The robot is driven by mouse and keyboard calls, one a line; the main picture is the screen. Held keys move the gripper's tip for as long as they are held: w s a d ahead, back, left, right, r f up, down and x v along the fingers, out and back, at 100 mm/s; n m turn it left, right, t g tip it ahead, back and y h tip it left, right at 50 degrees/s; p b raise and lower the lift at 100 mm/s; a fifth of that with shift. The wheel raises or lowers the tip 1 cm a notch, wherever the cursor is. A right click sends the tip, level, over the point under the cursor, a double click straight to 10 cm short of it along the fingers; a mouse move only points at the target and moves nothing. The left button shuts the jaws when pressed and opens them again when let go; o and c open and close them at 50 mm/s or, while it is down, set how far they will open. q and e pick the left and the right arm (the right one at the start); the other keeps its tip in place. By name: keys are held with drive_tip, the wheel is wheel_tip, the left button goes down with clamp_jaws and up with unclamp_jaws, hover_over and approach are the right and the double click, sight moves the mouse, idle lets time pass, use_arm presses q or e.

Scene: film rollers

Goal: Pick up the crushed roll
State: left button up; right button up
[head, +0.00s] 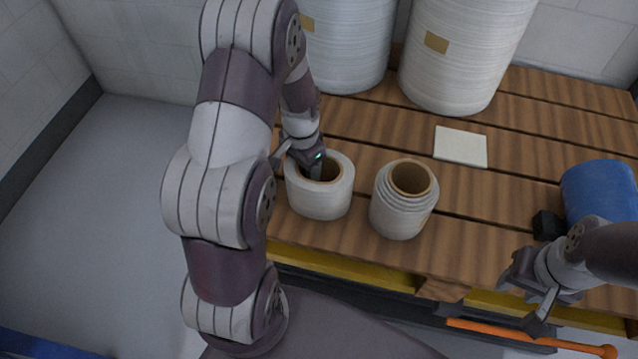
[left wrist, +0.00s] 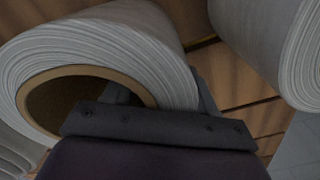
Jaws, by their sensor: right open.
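Two small white film rolls with brown cores stand upright on the wooden pallet (head: 350,132). The left roll (head: 322,200) looks even-sided; the right roll (head: 402,212) has stepped, uneven layers near its top. Which one counts as crushed is not clear. My left gripper (head: 297,165) straddles the left roll's wall, one finger inside the core and one outside. In the left wrist view, the wall of this roll (left wrist: 125,45) lies between the fingers; whether they press on it is unclear. My right gripper (head: 522,303) is open and empty near the pallet's front right edge.
Two large white film rolls (head: 345,45) (head: 462,55) stand at the back. A pale square card (head: 460,147) lies on the pallet. A blue cylinder (head: 600,190) with a black block (head: 548,226) is at right. An orange bar (head: 530,338) is below the front edge.

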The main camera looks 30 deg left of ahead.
use_arm(q)
clamp_jaws()
idle(1.3)
